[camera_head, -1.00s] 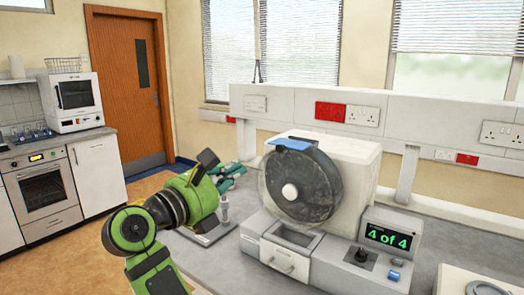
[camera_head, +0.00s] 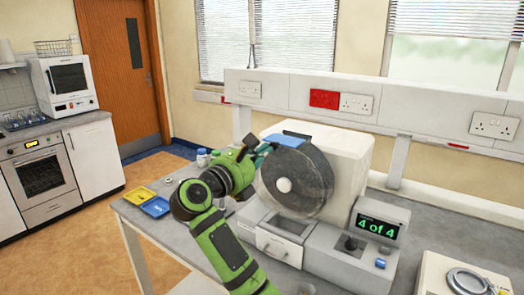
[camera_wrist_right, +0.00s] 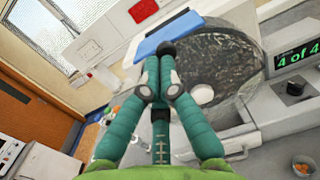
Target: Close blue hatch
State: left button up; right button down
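The blue hatch (camera_head: 287,139) is a flat blue panel at the top of the round dark drum (camera_head: 303,180) on the white machine. It looks swung up off the drum, though its exact angle is hard to tell. In the right wrist view the hatch (camera_wrist_right: 185,36) lies just beyond my fingertips. My right gripper (camera_head: 262,154) is at the drum's upper left, close by the hatch. In the right wrist view its teal fingers (camera_wrist_right: 163,62) are together with nothing seen between them. I cannot tell whether they touch the hatch. My left gripper is out of view.
The machine has a front drawer (camera_head: 278,246) and a display (camera_head: 378,227) reading "4 of 4". Yellow (camera_head: 139,195) and blue (camera_head: 156,207) trays lie at the bench's left end. A balance-like device (camera_head: 465,280) stands at the lower right. A wall rail runs behind the machine.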

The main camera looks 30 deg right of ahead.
aim_at(279, 141)
jog(key=b+x, duration=0.3)
jog(key=x, duration=0.2)
jog(key=shift+w+d+f, duration=0.2)
jog(key=shift+r, duration=0.15)
jog(key=shift+s+a, duration=0.1)
jog(key=shift+a, duration=0.05)
